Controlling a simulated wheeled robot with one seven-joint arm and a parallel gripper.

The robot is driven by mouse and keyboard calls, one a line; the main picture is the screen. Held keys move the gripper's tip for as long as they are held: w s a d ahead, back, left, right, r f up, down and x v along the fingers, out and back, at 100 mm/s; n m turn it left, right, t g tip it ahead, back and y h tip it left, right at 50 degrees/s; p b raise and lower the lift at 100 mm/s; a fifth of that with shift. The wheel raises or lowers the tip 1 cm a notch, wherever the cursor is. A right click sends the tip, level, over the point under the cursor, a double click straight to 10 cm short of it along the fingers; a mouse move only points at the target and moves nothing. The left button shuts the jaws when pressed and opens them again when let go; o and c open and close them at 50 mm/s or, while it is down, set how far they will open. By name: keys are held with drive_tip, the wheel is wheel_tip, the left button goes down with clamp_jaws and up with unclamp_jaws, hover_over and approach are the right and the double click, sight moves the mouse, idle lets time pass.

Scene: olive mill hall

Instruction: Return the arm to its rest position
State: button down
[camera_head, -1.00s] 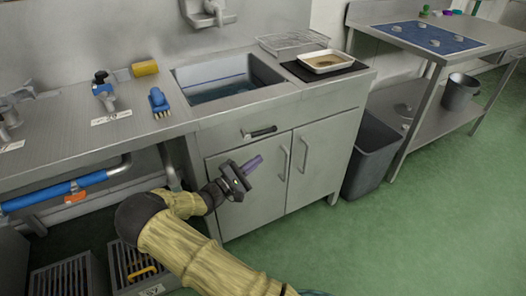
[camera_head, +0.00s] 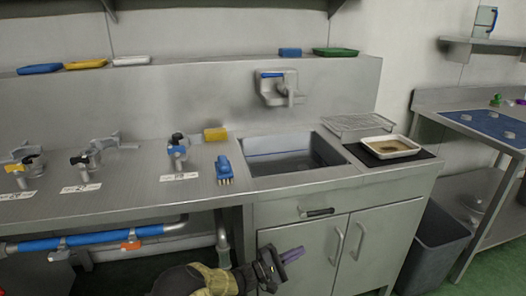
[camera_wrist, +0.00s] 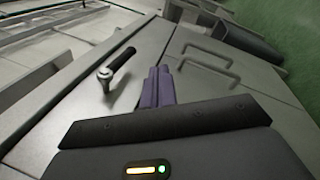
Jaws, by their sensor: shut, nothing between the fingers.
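My gripper (camera_head: 291,255) has purple fingers that are shut with nothing between them. In the head view it is at the bottom middle, in front of the grey sink cabinet (camera_head: 383,238), below the counter edge. My arm enters from the bottom with a tan sleeve; most of it is cut off by the frame. In the wrist view the shut fingers (camera_wrist: 157,86) point toward the cabinet front, beside the black drawer handle (camera_wrist: 122,60). I cannot tell how far they are from the cabinet.
The counter holds a sink (camera_head: 290,163), a blue brush (camera_head: 223,170), a yellow sponge (camera_head: 215,134), several valves and a white tray (camera_head: 390,146) on a black mat. A grey bin (camera_head: 436,248) stands right of the cabinet. A blue pipe (camera_head: 90,239) runs under the counter.

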drive_tip(key=s+d+f+m+g+y, duration=0.1)
drive_tip(key=s+d+m+g+y, duration=0.35)
drive_tip(key=s+d+g, duration=0.25)
drive_tip(key=s+a+r+m+g+y, duration=0.2)
drive_tip(key=s+m+y, duration=0.1)
drive_tip(key=s+y, duration=0.8)
drive_tip(key=s+a+r+m+t+y, duration=0.3)
drive_tip(key=s+r+t+y, duration=0.15)
drive_tip(key=r, duration=0.25)
drive_tip(key=w+a+p+v, duration=0.1)
drive_tip(key=w+p+v, duration=0.2)
drive_tip(key=p+v, duration=1.2)
drive_tip(key=w+a+r+p+v, duration=0.1)
drive_tip(key=w+p+v, duration=0.2)
drive_tip(key=p+v, duration=1.2)
drive_tip(key=shift+d+r+h+p, duration=0.15)
drive_tip(key=shift+r+h+p, duration=0.15)
drive_tip(key=shift+h+p, duration=0.1)
drive_tip(key=shift+w+n, duration=0.15)
drive_tip(key=shift+n, duration=0.1)
